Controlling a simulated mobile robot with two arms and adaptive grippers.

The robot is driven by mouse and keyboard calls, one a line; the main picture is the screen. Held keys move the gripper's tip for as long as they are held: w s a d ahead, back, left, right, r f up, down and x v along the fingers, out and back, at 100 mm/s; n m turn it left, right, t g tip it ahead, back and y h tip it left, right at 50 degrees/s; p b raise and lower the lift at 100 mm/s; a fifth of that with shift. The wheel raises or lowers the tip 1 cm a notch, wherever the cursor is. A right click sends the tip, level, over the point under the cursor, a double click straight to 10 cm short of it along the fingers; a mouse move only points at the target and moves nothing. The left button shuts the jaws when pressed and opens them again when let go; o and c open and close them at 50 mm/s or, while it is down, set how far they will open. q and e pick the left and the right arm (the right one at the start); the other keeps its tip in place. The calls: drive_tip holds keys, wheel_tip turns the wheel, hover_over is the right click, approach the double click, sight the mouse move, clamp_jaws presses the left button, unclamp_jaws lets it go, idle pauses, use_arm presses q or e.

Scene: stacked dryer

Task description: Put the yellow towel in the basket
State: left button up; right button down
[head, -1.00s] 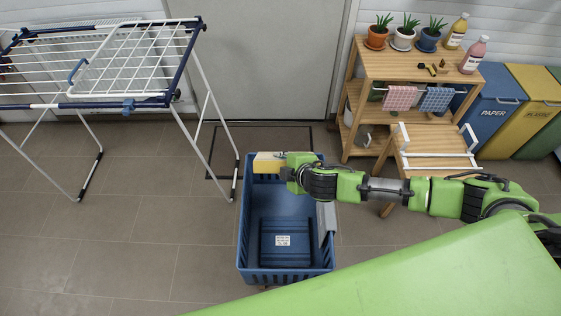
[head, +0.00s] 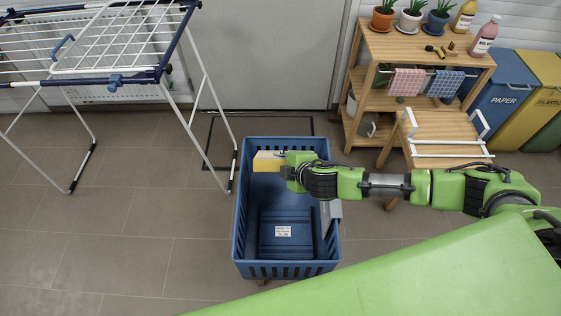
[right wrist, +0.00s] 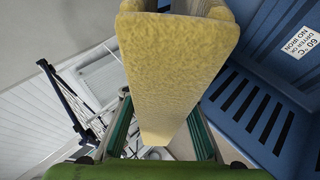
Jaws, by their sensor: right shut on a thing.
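The yellow towel (head: 267,162) is a folded block in my right gripper (head: 287,171), which is shut on it. The towel fills the middle of the right wrist view (right wrist: 178,65). In the head view gripper and towel overlap the far left part of the open blue basket (head: 285,269), below its back rim. The towel's exact depth relative to the rim is hard to tell. The basket's slotted wall is beside the towel in the right wrist view (right wrist: 290,75). The basket floor shows bare apart from a white label. My left gripper is not in view.
A white and blue drying rack (head: 120,50) stands at the left. A wooden shelf (head: 425,45) with plants and bottles is at the right, with a wooden stool (head: 445,138) before it and recycling bins beside it.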

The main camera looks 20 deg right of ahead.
drive_tip(key=c, duration=1.6)
unclamp_jaws()
drive_tip(key=shift+s, duration=0.1)
drive_tip(key=v, duration=1.2)
